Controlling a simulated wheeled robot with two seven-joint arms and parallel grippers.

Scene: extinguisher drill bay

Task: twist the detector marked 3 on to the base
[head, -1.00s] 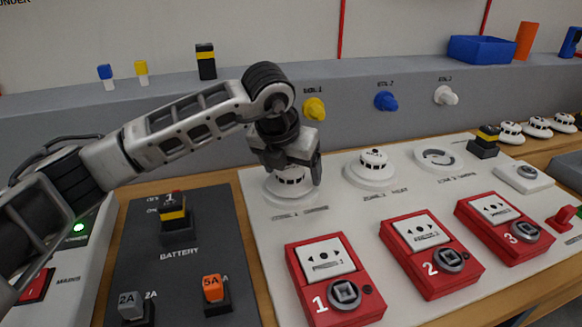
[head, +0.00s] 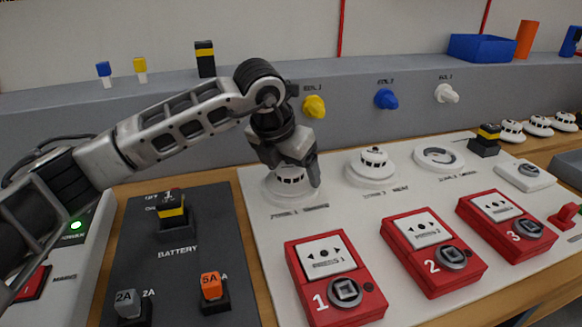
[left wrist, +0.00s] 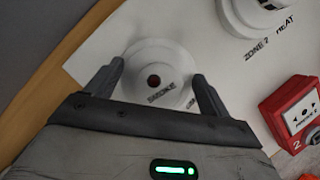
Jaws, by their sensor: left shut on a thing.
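My left gripper (head: 295,172) is shut on a white round detector (head: 290,179), with one finger on either side. The detector sits over the left-hand white round base (head: 276,197) on the white panel. In the left wrist view the detector (left wrist: 156,82) shows a dark red centre and the word SMOKE, between the two fingertips (left wrist: 158,80). I cannot read a number on it, or tell whether it is fully seated. The middle base carries a detector (head: 373,160). The right-hand base (head: 438,158) is bare. My right gripper is not in view.
Red call points 1 (head: 335,280), 2 (head: 433,252) and 3 (head: 506,226) stand in front of the bases. Several loose white detectors (head: 537,126) lie at the far right. A dark battery panel (head: 180,265) is at left. Coloured knobs stick out of the grey wall behind.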

